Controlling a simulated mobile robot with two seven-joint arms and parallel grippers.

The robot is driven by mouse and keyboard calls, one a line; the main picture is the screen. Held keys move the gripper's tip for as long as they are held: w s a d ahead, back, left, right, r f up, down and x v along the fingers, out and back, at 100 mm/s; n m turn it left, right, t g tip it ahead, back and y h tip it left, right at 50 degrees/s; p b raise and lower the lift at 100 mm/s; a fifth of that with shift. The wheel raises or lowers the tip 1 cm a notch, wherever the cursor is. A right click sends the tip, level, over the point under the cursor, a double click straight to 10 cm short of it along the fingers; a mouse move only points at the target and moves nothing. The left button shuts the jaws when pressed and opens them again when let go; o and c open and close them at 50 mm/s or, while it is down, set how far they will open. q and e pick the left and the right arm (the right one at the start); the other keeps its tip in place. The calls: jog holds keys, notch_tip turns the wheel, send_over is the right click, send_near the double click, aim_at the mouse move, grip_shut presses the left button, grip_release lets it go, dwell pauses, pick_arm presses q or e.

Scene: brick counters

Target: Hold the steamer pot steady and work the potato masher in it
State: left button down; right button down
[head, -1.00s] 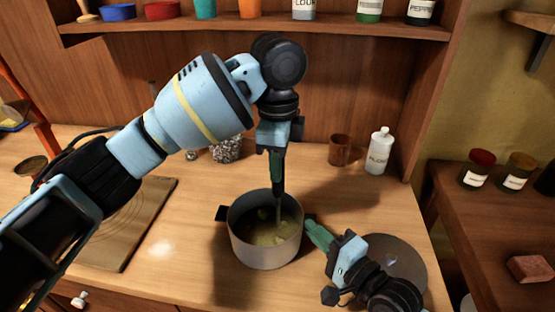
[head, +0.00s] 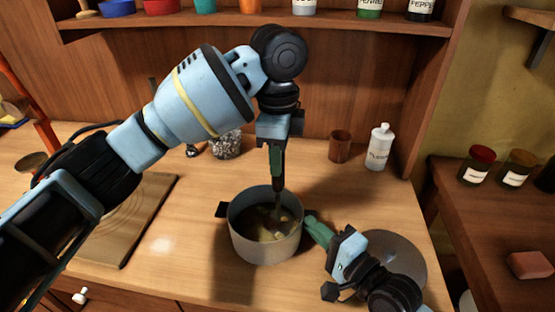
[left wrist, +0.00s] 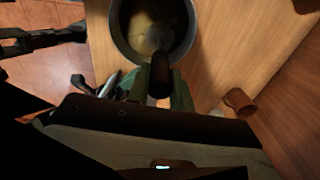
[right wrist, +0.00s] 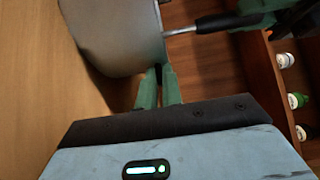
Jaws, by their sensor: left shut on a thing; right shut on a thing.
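The grey steamer pot (head: 265,247) stands upright on the wooden counter with pale chunks in brownish liquid inside. My left gripper (head: 276,165) is above the pot, shut on the dark handle of the potato masher (head: 279,186). The masher points down into the pot, and its head is hidden in the contents. In the left wrist view the masher handle (left wrist: 160,76) lies between the green fingers, over the pot (left wrist: 118,30). My right gripper (head: 313,224) is low at the pot's right side, shut on its side handle, which the fingers mostly hide; the right wrist view shows these fingers (right wrist: 160,82) against the pot (right wrist: 115,35).
A round grey lid (head: 400,255) lies right of the pot, partly behind my right arm. A white bottle (head: 379,150), a brown cup (head: 340,147) and a speckled jar (head: 226,146) stand behind. A wooden board (head: 130,235) lies left. A shelf (head: 180,22) runs above.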

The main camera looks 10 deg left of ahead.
pick_arm(q)
jog(key=shift+f, duration=0.2)
jog(key=shift+f, duration=0.85)
jog(key=shift+r, duration=1.05)
jog(key=shift+a, duration=0.15)
jog(key=shift+w+a, duration=0.25)
jog(key=shift+a, duration=0.55)
jog(key=shift+w+a, duration=0.25)
jog(key=shift+a, duration=0.55)
jog(key=shift+f, duration=0.15)
